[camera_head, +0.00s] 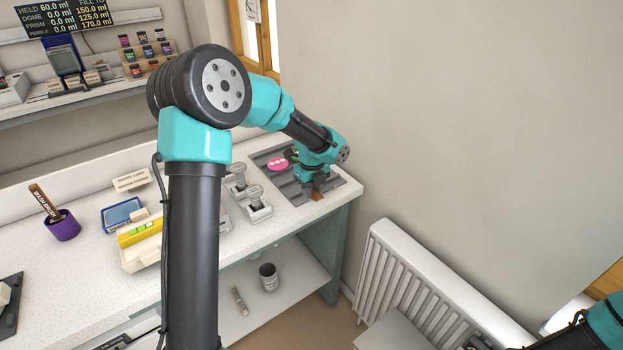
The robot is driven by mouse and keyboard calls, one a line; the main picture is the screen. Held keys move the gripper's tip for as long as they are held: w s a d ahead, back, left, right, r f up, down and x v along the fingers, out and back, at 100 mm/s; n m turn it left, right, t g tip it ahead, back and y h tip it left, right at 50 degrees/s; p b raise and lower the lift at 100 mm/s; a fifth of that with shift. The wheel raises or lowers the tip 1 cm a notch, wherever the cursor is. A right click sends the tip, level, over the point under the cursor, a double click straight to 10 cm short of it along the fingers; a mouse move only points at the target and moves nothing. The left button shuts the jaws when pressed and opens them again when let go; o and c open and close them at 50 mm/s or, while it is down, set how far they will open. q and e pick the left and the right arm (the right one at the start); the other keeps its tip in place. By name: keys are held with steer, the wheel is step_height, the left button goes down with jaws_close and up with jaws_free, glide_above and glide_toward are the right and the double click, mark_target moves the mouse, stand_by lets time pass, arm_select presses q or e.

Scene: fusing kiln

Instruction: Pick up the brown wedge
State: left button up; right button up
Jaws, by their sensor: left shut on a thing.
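The brown wedge (317,196) is a small brown piece at the right end of the worktop, mostly covered by my left gripper. My left gripper (315,188) points down over the grey slatted tray (349,187) and is shut on the brown wedge. I cannot tell whether the wedge still touches the tray. Part of my right arm shows in the bottom right corner, and its gripper is not in view.
A pink oval piece (279,164) lies on the tray behind my left gripper. Grey stamp-like holders (257,206) stand left of the tray. A purple cup (63,226) and a blue-rimmed tray (123,213) are further left. A white radiator (425,285) stands right of the bench.

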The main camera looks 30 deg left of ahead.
arm_select(q)
steer(key=s+d, duration=0.2)
steer(key=s, duration=0.1)
steer(key=shift+r, duration=0.2)
